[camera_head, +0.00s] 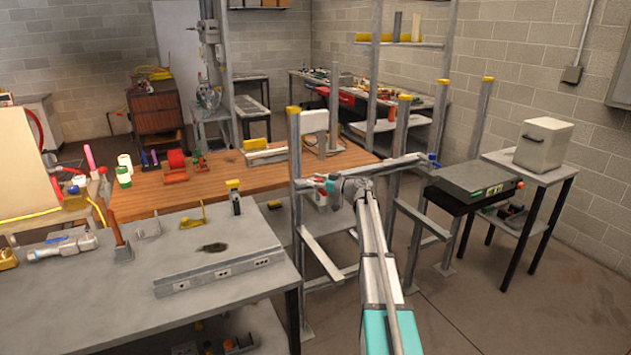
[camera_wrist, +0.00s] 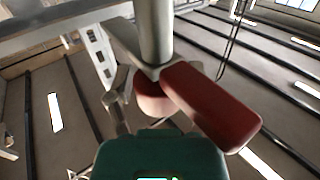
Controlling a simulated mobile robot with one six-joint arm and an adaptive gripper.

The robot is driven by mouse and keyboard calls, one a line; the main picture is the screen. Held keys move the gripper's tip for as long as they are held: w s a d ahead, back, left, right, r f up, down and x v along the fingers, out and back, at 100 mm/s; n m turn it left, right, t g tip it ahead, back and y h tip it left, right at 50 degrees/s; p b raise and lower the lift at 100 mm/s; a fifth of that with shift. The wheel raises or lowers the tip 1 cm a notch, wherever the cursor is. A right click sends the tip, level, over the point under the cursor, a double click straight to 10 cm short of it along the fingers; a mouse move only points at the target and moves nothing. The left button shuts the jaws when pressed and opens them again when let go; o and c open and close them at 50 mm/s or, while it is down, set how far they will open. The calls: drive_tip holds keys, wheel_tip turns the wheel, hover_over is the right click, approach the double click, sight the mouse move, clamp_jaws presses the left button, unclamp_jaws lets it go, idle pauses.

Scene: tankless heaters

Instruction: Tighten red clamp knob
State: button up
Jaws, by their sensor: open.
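The red clamp knob (camera_wrist: 212,108) fills the middle of the wrist view as a thick red bar slanting to the lower right. A rounded red part (camera_wrist: 153,98) shows to its left, and a grey post rises above. My gripper (camera_head: 331,186) is at the grey frame in the head view, beside an upright, with small red spots by it. The teal body of my gripper shows low in the wrist view, just below the knob. A grey finger stands left of the red parts. The jaws are open; contact with the knob cannot be told, and the other finger is hidden.
The grey metal frame (camera_head: 297,200) has yellow-capped uprights and rails close around my gripper. A grey workbench (camera_head: 100,300) with tools stands at the left, and a wooden-topped bench (camera_head: 240,182) behind it. A black-and-grey box (camera_head: 472,180) is at the right. Open floor lies at the lower right.

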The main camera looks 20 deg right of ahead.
drive_tip(key=c, duration=0.9)
drive_tip(key=shift+w, duration=0.1)
drive_tip(key=shift+c, duration=0.2)
